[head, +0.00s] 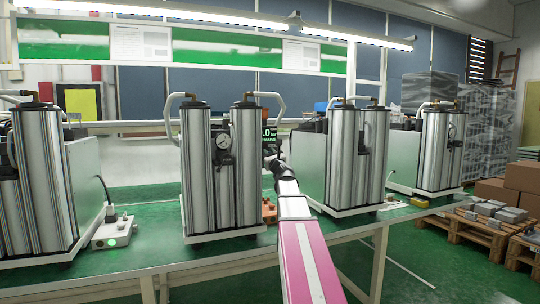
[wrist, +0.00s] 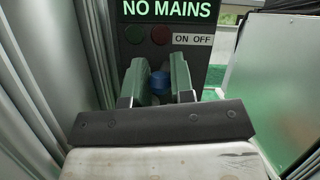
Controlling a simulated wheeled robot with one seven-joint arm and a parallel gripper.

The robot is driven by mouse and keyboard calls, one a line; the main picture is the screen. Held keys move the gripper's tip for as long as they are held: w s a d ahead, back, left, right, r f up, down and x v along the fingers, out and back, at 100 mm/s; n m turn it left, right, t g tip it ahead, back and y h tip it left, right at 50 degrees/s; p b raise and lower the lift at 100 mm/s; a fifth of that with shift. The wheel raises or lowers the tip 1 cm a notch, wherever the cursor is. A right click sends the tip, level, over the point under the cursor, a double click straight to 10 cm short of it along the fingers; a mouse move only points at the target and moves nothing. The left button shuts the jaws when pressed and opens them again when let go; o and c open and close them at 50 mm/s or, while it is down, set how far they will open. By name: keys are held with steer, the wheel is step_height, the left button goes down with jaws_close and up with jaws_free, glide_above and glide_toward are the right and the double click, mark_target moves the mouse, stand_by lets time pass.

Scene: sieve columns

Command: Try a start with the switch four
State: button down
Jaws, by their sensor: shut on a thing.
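A dark panel (wrist: 217,78) with a lit green "NO MAINS" display (wrist: 168,9) faces me in the wrist view. Under the display are a dull red round button or lamp (wrist: 133,34), a dull green one (wrist: 161,35) and an "ON OFF" label (wrist: 193,39). My gripper (wrist: 158,82) has its two green fingers on either side of a blue knob (wrist: 159,83) and is shut on it. No number four is legible.
Silver column units (head: 219,170) (head: 357,155) stand close on either side of my arm. More stand at far left (head: 36,180) and right (head: 437,150). A white switch box (head: 113,233) with a green light sits on the green bench (head: 150,254). Pallets (head: 484,232) stand at right.

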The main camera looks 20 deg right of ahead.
steer(key=c, duration=1)
jaws_free()
steer(key=v, duration=1.1)
